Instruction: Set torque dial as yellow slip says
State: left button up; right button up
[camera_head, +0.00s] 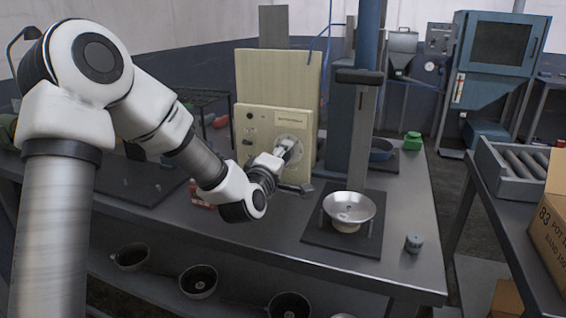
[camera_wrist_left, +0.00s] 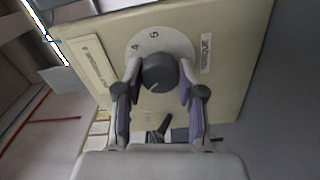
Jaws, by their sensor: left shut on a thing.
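The torque dial (camera_wrist_left: 160,73) is a dark grey round knob with a pale pointer line. It sits on a white scale disc (camera_wrist_left: 150,42) where 4 and 5 show; other marks are hidden. A TORQUE label (camera_wrist_left: 206,53) is beside it. My left gripper (camera_wrist_left: 160,80) is shut on the knob, one finger on each side. In the head view the gripper (camera_head: 285,152) reaches the front of the cream control box (camera_head: 255,117) and covers most of the dial. I cannot make out a readable yellow slip. My right gripper is not in view.
A metal pan (camera_head: 349,207) sits on a dark mat under the blue column (camera_head: 364,130), right of the box. A small grey cylinder (camera_head: 413,243) stands near the bench's front right. A dark lever (camera_head: 297,189) is just below the gripper. Several pans lie on the lower shelf.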

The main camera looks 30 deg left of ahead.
pick_arm(q)
jog(key=shift+f+n, duration=0.1)
jog(key=shift+n, duration=0.4)
jog(key=shift+b, duration=0.3)
jog(key=o, duration=1.1)
jog(key=shift+o, duration=0.2)
jog(key=v, duration=0.7)
jog(key=shift+s, duration=0.25)
